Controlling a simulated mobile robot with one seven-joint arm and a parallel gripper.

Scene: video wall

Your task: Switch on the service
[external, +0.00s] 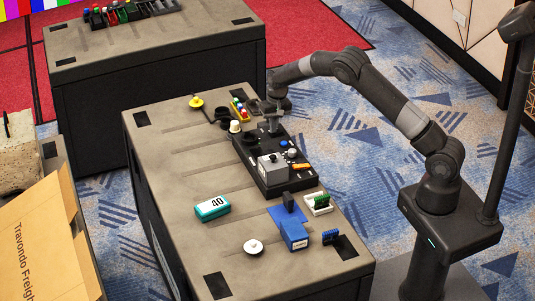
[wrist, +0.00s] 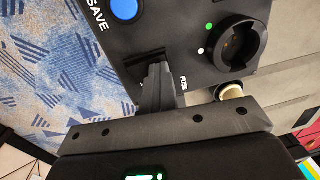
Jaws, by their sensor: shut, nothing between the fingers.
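A black control panel (external: 247,150) stands on the near table. In the wrist view its face (wrist: 180,20) shows a blue SAVE button (wrist: 124,8), the word FUSE, and a round black socket (wrist: 236,44) with a green and a white dot beside it. The blue button (external: 284,143) also shows in the external view. A grey box (external: 271,168), a white knob (external: 292,153) and an orange piece (external: 300,166) are on the panel. My gripper (wrist: 155,62) is shut and empty, low over the panel's far end, between button and socket. Whether it touches is unclear.
A cream cylinder (external: 235,127) stands close beside the panel; it shows in the wrist view (wrist: 232,90). A colourful block (external: 239,108) and yellow piece (external: 196,102) lie beyond. A teal box (external: 212,208), blue box (external: 293,235) and white disc (external: 253,247) lie nearer.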

